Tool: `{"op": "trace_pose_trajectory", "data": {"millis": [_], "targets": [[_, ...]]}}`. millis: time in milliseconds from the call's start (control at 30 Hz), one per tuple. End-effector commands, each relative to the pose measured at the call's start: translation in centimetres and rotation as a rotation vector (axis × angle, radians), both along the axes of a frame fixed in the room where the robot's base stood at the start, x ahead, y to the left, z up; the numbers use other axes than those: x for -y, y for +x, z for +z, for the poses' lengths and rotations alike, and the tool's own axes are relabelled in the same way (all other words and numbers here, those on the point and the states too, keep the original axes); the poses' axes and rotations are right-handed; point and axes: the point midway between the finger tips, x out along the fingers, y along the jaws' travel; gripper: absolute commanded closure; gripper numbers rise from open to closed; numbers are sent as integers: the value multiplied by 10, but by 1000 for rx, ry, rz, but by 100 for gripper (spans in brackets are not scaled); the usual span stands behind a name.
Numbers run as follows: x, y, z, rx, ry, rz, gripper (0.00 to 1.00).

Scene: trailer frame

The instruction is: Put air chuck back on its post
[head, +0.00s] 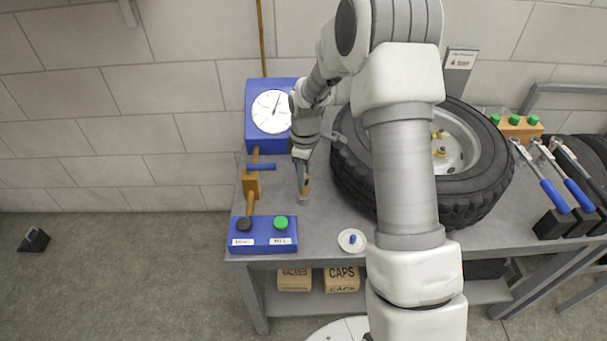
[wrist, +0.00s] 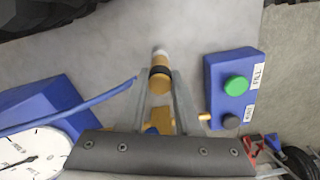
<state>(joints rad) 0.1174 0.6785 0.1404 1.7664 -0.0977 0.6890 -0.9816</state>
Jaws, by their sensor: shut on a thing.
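A short pale grey piece (head: 303,199), seemingly the post, is directly under the chuck at the bench top. I cannot tell whether the chuck is seated on it. A blue hose (wrist: 85,117) runs in from the left towards the fingers.
A blue gauge box (head: 253,137) stands behind left, with brass fittings (head: 252,187) beside the gripper. A blue box with green and black buttons (head: 262,243) sits at the front edge. A small dish (head: 352,241) lies right of it. The tire (head: 475,185) fills the bench's middle.

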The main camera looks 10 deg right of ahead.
Motion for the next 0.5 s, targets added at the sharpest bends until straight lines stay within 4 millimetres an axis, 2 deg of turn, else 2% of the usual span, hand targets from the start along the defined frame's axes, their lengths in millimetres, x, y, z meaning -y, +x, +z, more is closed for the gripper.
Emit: {"op": "trace_pose_trajectory", "data": {"millis": [233,500], "targets": [[0,0,-10,-1,0,0,100],[0,0,-11,0,0,0,100]]}}
